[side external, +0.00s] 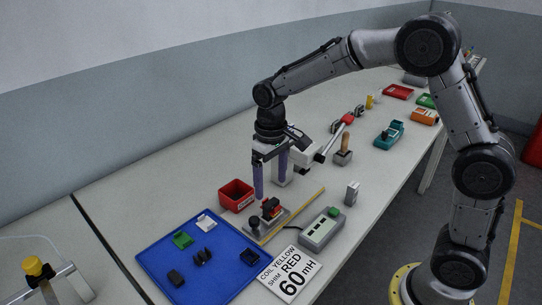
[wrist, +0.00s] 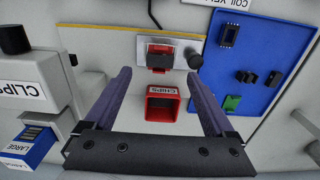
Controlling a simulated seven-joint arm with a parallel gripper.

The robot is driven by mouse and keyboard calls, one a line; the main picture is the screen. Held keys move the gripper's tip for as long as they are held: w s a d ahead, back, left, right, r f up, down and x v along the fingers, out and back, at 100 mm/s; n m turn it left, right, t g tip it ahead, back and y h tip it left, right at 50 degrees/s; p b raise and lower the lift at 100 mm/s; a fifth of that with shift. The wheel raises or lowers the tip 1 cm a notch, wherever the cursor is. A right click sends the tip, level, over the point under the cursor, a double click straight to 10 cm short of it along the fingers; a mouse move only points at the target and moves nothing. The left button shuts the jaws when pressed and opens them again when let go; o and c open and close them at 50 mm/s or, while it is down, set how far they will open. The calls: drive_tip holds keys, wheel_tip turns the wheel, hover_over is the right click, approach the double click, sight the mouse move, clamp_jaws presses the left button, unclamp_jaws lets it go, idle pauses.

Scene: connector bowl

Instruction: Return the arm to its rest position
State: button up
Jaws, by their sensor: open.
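My gripper (side external: 270,181) is open and empty, pointing down above the bench, with its two purple fingers apart. In the wrist view my gripper (wrist: 164,85) has a red bin (wrist: 163,105) labelled CHIPS below and between its fingers. The same red bin (side external: 236,194) stands just left of the fingers in the side view. My arm reaches over from the right, bent at the elbow. A small fixture with a red and black part (side external: 271,207) sits right below the fingers; it also shows in the wrist view (wrist: 160,56).
A blue mat (side external: 160,262) with several small parts lies at front left. Teal (side external: 389,135) and red (side external: 398,91) items stand farther back.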

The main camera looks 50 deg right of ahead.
wheel_tip(320, 180, up, 14)
drive_tip(key=s+f+t, duration=0.1)
drive_tip(key=s, duration=0.1)
drive_tip(key=s+d+r+t, duration=0.2)
drive_tip(key=s+r, duration=0.3)
drive_tip(key=s, duration=0.4)
drive_tip(key=s+f+t, duration=0.1)
drive_tip(key=s+f, duration=0.3)
drive_tip(key=s, duration=0.2)
drive_tip(key=s+d+f+t, duration=0.1)
drive_tip(key=s+f, duration=0.3)
drive_tip(key=s, duration=0.3)
drive_tip(key=shift+s+d+t, duration=0.25)
drive_tip(key=shift+s+t, duration=0.05)
